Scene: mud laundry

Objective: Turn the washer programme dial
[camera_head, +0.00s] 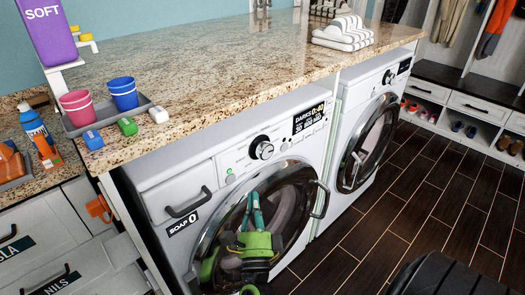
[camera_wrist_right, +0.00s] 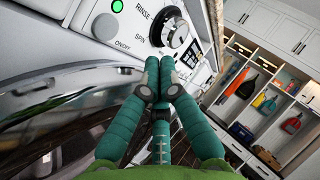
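The washer programme dial (camera_head: 264,150) is a round silver-and-black knob on the white control panel of the nearer washer (camera_head: 165,180). In the right wrist view the dial (camera_wrist_right: 176,33) lies just beyond the fingertips, near the words RINSE and SPIN. My right gripper (camera_head: 252,197), green with teal fingers, is in front of the round washer door, below the dial in the head view. Its fingertips (camera_wrist_right: 160,78) come together in the wrist view, with nothing between them. They appear apart from the dial. My left gripper is not in view.
The granite counter (camera_head: 190,70) overhangs above the panel. The soap drawer handle (camera_head: 188,203) and door handle (camera_head: 320,199) stick out nearby. A second machine (camera_head: 375,125) stands to the right; the wooden floor (camera_head: 400,190) before it is clear.

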